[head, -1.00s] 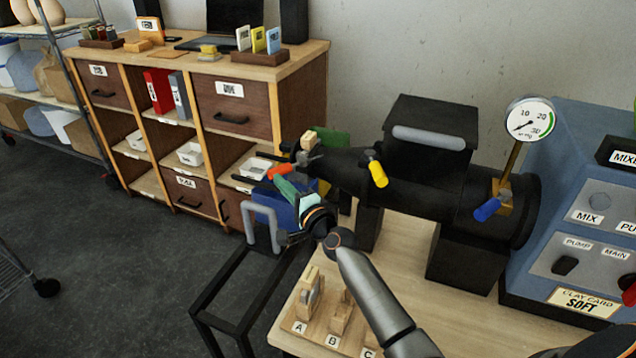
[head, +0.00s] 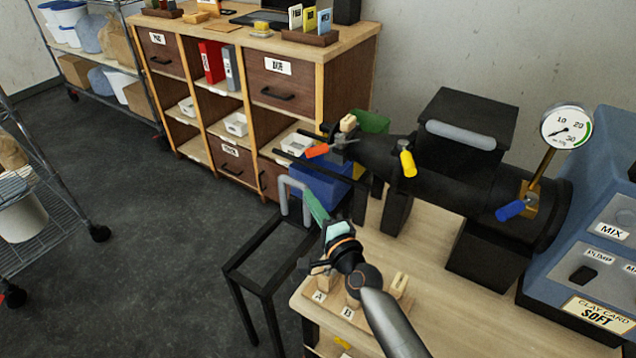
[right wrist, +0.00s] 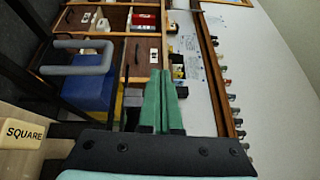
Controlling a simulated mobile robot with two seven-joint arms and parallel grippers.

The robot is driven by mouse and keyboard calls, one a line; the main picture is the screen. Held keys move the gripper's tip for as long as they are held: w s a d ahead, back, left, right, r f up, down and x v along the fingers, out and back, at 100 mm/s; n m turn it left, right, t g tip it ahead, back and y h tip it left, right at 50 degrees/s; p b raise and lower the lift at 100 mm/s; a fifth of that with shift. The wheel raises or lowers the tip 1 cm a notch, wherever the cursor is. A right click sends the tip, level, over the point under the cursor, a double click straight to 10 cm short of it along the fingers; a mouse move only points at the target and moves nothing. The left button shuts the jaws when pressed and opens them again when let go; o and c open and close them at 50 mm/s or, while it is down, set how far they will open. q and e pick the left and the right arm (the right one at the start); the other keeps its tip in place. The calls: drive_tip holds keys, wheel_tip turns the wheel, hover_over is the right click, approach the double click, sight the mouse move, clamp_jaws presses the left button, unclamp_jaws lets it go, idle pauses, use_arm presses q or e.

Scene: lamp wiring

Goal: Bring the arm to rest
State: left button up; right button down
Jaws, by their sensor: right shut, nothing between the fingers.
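My right gripper (head: 312,200) has green fingers and is shut and empty. It is in the air by the left end of the wooden table (head: 455,320), in front of the black machine's nozzle end and apart from it. In the right wrist view the two green fingers (right wrist: 159,95) lie together with nothing between them. My right arm comes in from the bottom of the head view. My left gripper is in neither view.
The black machine (head: 450,190) with red, yellow and blue handles stands on the table. Below my gripper is a lettered wooden rack (head: 345,312). A black frame with a grey handle (head: 283,195) stands left. A blue bin (head: 318,185) is behind. Open floor (head: 150,270) lies left.

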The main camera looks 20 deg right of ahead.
drive_tip(key=shift+s+a, duration=0.2)
drive_tip(key=shift+s, duration=0.05)
idle(0.3)
drive_tip(key=s+f+n+g+p, duration=0.1)
drive_tip(key=s+f+n+g, duration=0.2)
drive_tip(key=s, duration=0.6)
drive_tip(key=s+f+n+g+p, duration=0.1)
drive_tip(key=s+f+n+g, duration=0.2)
drive_tip(key=s+f+n, duration=0.5)
drive_tip(key=s+f+n+g+p, duration=0.2)
drive_tip(key=s+f+n, duration=0.4)
drive_tip(key=s, duration=0.5)
drive_tip(key=shift+s+d+n+g, duration=0.15)
drive_tip(key=shift+n+g, duration=0.35)
drive_tip(key=shift+n, duration=0.6)
